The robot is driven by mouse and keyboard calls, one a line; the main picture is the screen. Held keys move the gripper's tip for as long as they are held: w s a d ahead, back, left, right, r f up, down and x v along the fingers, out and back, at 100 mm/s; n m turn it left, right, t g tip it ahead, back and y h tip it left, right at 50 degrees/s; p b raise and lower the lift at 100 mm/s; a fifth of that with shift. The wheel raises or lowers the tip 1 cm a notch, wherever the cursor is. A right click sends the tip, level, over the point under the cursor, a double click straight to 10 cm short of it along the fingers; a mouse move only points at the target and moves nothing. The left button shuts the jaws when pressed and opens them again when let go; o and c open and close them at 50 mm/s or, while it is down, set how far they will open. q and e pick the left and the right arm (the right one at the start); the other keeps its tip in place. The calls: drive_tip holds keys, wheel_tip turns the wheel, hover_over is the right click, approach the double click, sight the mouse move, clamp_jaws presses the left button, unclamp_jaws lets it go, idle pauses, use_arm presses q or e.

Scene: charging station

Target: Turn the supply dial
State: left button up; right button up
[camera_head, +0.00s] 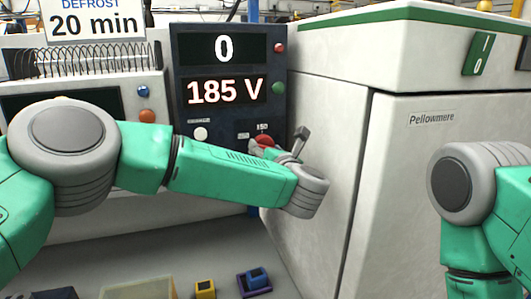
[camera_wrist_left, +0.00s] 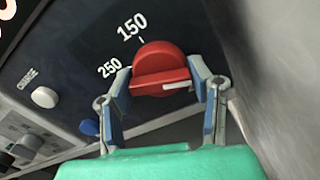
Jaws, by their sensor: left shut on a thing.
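The supply dial (camera_wrist_left: 158,62) is a round red knob on the dark panel, with a white mark on it. In the wrist view the numbers 150 and 250 are printed beside it. The dial also shows in the head view (camera_head: 264,140), partly covered by my left gripper (camera_head: 277,145). My left gripper (camera_wrist_left: 162,72) is shut on the dial, with one finger on each side of it. The panel's voltage display (camera_head: 226,91) reads 185 V, and the display above it (camera_head: 224,49) reads 0. My right gripper is out of the picture; only my right arm shows.
A white cabinet (camera_head: 430,190) stands close on the right of the panel. A white button (camera_wrist_left: 44,97) and a blue knob (camera_wrist_left: 89,127) lie left of the dial.

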use_arm(q)
drive_tip(key=shift+d+m, duration=0.1)
drive_tip(key=shift+m, duration=0.8)
drive_tip(key=o, duration=1.1)
drive_tip(key=shift+c, duration=0.2)
drive_tip(key=shift+o, duration=0.5)
drive_tip(key=shift+d, duration=0.15)
drive_tip(key=v, duration=1.2)
drive_tip(key=shift+w+d, duration=0.1)
